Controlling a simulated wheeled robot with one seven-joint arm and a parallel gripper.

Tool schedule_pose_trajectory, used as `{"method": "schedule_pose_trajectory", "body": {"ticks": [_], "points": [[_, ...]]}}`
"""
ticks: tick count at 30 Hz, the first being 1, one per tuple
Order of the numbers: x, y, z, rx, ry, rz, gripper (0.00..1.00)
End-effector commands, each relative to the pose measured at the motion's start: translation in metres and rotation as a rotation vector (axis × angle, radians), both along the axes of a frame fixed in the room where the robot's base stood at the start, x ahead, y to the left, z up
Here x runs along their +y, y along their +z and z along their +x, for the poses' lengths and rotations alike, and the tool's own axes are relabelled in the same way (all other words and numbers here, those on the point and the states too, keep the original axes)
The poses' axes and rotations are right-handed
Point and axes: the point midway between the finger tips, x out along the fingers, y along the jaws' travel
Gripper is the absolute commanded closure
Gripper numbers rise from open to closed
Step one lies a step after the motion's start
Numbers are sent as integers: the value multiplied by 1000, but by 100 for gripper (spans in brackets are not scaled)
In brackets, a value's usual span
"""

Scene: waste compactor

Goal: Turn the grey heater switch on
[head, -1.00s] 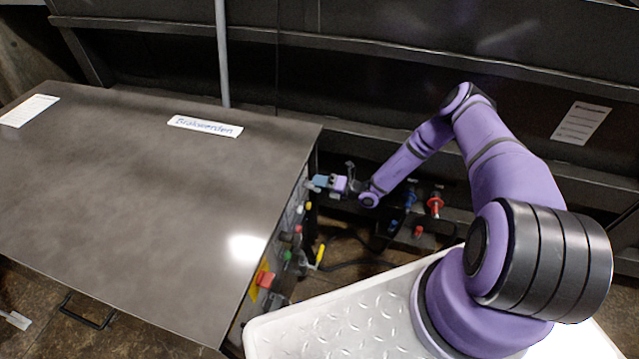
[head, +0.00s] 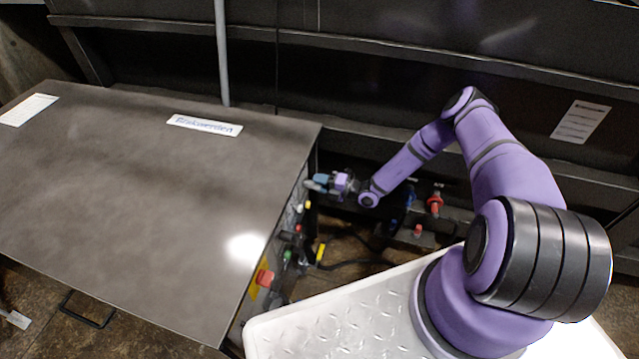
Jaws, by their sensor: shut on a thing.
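My gripper (head: 322,181) is at the far end of the side control panel (head: 294,215) of the dark metal cabinet. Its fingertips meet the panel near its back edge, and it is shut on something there. The grey heater switch cannot be made out; the fingers and the cabinet's top edge hide that spot.
The cabinet top (head: 120,190) fills the left. The panel carries a red button (head: 265,278), a green button (head: 287,256) and a yellow-tipped part (head: 320,253). A red valve handle (head: 435,204) and a blue one (head: 409,196) stand right of my gripper. Dark cables lie below.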

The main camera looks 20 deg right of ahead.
Motion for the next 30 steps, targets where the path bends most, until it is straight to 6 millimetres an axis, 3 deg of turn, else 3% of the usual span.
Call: {"method": "schedule_pose_trajectory", "body": {"ticks": [5, 6, 7, 19, 30], "points": [[-1, 0, 0, 1, -2, -1, 92], [0, 0, 0, 1, -2, -1, 64], [0, 0, 0, 1, -2, -1, 61], [-7, 0, -5, 1, -2, -1, 61], [-61, 0, -42, 0, -4, -1, 61]]}}
